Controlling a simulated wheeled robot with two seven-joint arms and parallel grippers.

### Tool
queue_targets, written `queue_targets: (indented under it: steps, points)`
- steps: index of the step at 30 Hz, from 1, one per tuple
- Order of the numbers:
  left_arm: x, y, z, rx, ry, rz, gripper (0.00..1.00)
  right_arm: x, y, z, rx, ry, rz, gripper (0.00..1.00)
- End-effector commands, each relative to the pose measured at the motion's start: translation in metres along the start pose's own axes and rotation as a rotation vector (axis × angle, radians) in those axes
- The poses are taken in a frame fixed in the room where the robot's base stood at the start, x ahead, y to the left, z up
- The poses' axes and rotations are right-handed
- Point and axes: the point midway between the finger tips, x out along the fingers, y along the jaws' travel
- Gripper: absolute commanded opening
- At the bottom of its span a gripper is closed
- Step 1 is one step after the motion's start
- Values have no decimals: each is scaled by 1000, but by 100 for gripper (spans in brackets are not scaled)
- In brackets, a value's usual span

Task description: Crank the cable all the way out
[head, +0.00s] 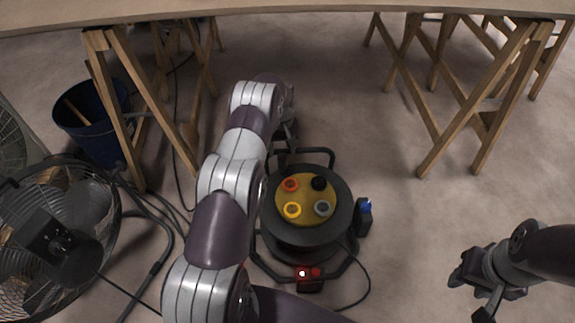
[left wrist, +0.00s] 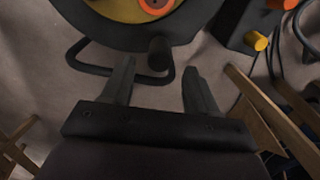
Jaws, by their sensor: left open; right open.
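The cable reel (head: 307,240) stands on the floor in a black tube frame. Its yellow face carries red, yellow, grey and black round fittings. In the left wrist view the black drum (left wrist: 110,30) fills the top, with a dark upright peg (left wrist: 160,55) at its near edge, possibly the crank knob. My left gripper (head: 287,137) is at the reel's far side, partly hidden by my arm. In the left wrist view its open, empty fingers (left wrist: 158,85) point toward the peg, apart from it. My right gripper (head: 470,292) is open and empty at the lower right.
A black fan (head: 60,235) and blue bucket (head: 92,120) stand on the left. A wooden table (head: 290,10) on trestles spans the back. A box with red parts (head: 309,280) lies at the reel's front, beside a loose cable.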

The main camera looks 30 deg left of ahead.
Motion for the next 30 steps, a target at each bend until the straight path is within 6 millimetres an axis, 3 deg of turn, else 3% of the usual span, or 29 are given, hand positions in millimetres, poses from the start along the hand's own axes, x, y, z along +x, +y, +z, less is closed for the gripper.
queue_targets:
  steps: [1,3,9,20,21,26,30]
  points:
    - [23,0,0,1,-1,0,59,15,0,2,0,0,0,43]
    - [41,0,0,1,0,0,59,24,0,3,0,0,0,43]
    - [76,0,0,2,1,0,59,41,0,5,0,0,0,43]
    - [84,0,0,2,3,0,59,43,0,5,0,0,0,43]
    - [84,0,0,2,2,0,56,43,0,5,0,0,0,43]
    - [84,0,0,2,2,0,4,43,0,5,0,0,0,43]
    - [84,0,0,2,2,0,0,43,0,5,0,0,0,43]
